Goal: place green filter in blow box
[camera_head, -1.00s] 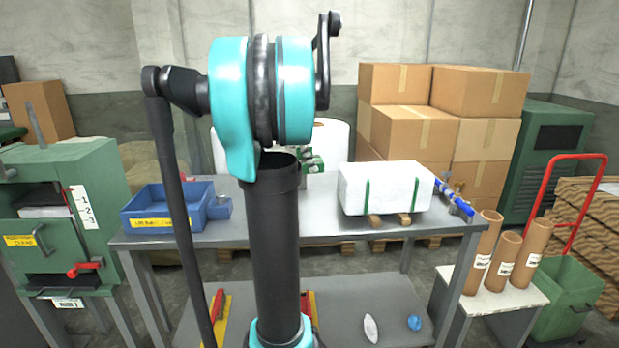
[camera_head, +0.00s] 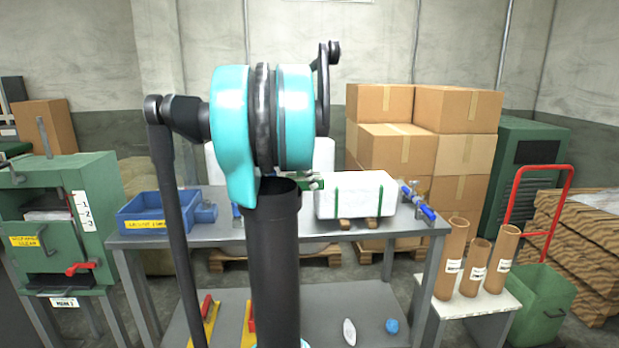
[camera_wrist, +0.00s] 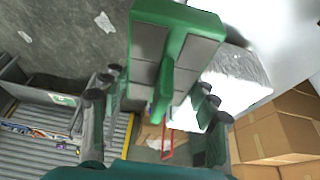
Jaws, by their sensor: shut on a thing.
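The green filter (camera_wrist: 178,55), a green frame with grey panels and a central green grip, fills the upper middle of the wrist view. My gripper (camera_wrist: 158,112) is shut on it, with dark fingers on either side of its grip. In the head view my arm hides most of the gripper; a small green part (camera_head: 314,183) shows just right of the arm, perhaps the filter. A green cabinet (camera_head: 75,190) with an open front, a 1-2-3 label and a red handle stands at the left, apart from the filter. It appears to be the blow box.
A grey table (camera_head: 290,236) stands in the middle, with a blue bin (camera_head: 150,213) on its left and a white block (camera_head: 357,195) on its right. Its lower shelf (camera_head: 320,300) holds small items.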

